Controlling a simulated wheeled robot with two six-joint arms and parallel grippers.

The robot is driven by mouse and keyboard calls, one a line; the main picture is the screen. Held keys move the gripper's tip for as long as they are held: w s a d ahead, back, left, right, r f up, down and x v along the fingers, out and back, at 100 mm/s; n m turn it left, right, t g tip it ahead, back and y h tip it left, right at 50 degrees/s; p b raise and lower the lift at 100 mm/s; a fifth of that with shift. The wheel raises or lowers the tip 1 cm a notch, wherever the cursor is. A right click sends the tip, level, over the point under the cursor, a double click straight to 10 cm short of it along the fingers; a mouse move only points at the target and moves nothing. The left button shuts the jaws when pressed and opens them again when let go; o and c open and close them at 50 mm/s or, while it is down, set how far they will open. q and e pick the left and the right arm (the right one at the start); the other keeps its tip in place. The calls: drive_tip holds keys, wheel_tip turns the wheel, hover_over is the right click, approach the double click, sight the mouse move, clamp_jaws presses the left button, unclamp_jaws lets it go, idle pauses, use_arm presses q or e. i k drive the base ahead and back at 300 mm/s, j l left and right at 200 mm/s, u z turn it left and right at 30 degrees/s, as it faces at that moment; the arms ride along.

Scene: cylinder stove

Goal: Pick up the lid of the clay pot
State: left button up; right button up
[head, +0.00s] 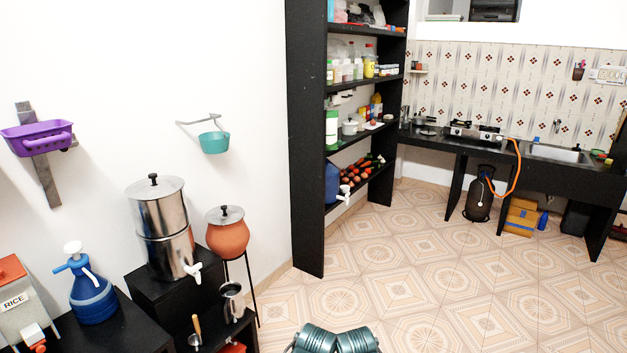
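The clay pot (228,239) is round and orange-brown. It stands on a tall thin black stand left of the middle in the head view, close to the white wall. Its lid (225,217) is a grey metal disc with a dark knob on top, and it sits on the pot's mouth. Neither of my grippers shows in the view, so I cannot see whether they are open or shut.
A steel water filter (160,228) with a white tap stands left of the pot. A steel jug (232,302) sits on a low black shelf below the pot. A tall black shelf (308,140) rises to the right. The tiled floor (440,300) is widely clear.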

sight(225, 214)
drive_tip(key=i, duration=2)
drive_tip(key=i+u, duration=0.35)
drive_tip(key=i+l, duration=0.05)
